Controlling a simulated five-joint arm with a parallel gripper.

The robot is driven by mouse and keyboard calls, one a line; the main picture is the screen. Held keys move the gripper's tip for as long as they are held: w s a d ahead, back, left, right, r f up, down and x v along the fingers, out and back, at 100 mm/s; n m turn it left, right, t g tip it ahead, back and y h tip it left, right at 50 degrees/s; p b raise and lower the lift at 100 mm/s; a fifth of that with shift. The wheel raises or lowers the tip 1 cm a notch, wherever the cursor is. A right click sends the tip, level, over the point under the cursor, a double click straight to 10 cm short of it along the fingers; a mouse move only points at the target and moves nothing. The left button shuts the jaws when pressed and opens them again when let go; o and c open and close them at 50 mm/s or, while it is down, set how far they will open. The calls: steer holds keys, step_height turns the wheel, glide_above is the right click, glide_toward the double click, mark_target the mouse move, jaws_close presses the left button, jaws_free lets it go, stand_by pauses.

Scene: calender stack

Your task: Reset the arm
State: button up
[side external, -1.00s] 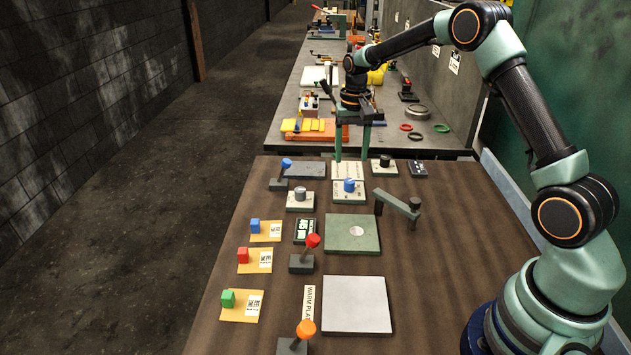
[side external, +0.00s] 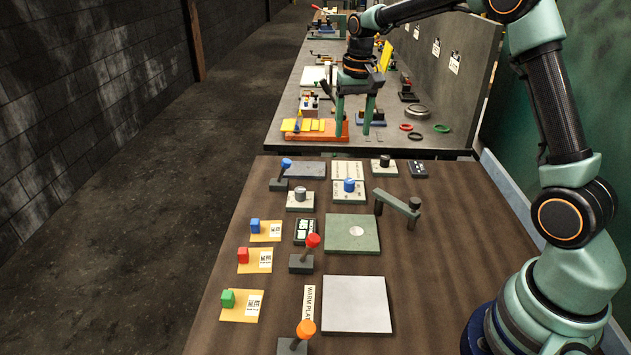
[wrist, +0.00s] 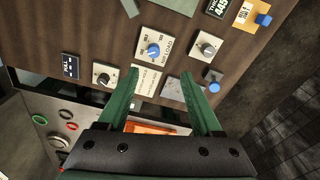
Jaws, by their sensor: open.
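My gripper (side external: 354,113) hangs in the air above the far end of the brown table, its two green fingers pointing down. The fingers are apart with nothing between them. It also shows in the wrist view (wrist: 151,82), where the fingers frame a cream labelled plate (wrist: 147,82). The blue-knobbed dial (side external: 349,186) stands in front of the gripper on the table. The black-and-white dial (side external: 384,166) stands to its right.
Red, orange and blue-topped levers (side external: 312,241) stand upright. A pale square plate (side external: 356,304) and a green plate (side external: 352,232) lie flat. A second bench (side external: 450,110) holds tools behind.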

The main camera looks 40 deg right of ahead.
steer(key=s+a+r+n+t, duration=0.2)
steer(key=s+a+r+n, duration=0.1)
steer(key=s+a+r, duration=0.45)
steer(key=s+a+f+n+t, duration=0.1)
steer(key=s+a+n+t, duration=0.1)
steer(key=s, duration=1)
steer(key=shift+a+n+t, duration=0.4)
steer(key=shift+a+n, duration=0.2)
steer(key=shift+a, duration=0.1)
